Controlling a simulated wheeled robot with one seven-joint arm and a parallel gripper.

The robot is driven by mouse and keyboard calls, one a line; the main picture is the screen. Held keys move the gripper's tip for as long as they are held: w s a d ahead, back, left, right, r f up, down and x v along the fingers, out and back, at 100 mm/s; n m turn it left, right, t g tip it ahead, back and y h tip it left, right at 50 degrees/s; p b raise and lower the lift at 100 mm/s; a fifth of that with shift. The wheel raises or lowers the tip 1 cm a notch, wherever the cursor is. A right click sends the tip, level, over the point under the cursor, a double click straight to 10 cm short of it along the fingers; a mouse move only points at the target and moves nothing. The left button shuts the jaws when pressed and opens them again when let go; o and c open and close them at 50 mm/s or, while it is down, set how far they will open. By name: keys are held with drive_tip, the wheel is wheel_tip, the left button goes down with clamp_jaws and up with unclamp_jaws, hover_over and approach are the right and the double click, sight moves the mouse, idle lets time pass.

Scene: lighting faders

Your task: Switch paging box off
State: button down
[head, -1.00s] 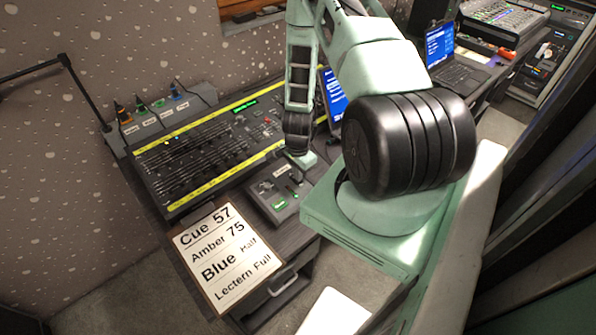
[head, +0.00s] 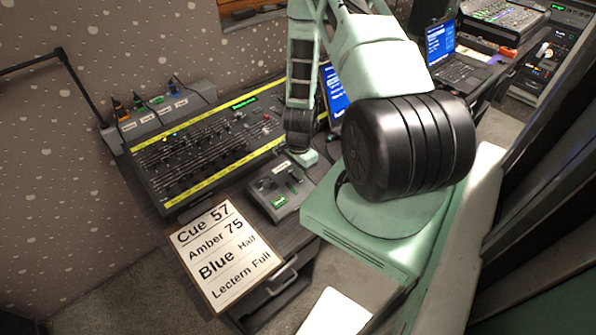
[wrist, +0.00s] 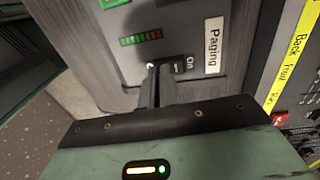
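The paging box (head: 262,186) is a dark grey box on the desk beside the lighting console in the head view. In the head view my gripper (head: 304,158) is at the box's far right edge.
The fader console (head: 200,150) with yellow strips lies behind and left of the box. A cue card (head: 222,255) lies in front of it. Laptops (head: 455,65) and a mixer (head: 503,20) stand at the back right.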

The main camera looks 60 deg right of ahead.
drive_tip(key=shift+s+f, duration=0.35)
drive_tip(key=shift+f, duration=0.25)
drive_tip(key=shift+w+d+r, duration=0.15)
drive_tip(key=shift+w+d, duration=0.05)
drive_tip(key=shift+w, duration=0.6)
drive_tip(key=shift+r+p, duration=0.2)
drive_tip(key=shift+p, duration=0.1)
wheel_tip(320, 180, up, 4)
drive_tip(key=p, duration=0.3)
drive_tip(key=shift+s, duration=0.1)
wheel_tip(320, 180, up, 10)
drive_tip(key=s+b, duration=0.1)
drive_tip(key=shift+s+a+r+b, duration=0.25)
drive_tip(key=shift+b, duration=0.15)
drive_tip(key=shift+f+b, duration=0.15)
drive_tip(key=shift+b, duration=0.25)
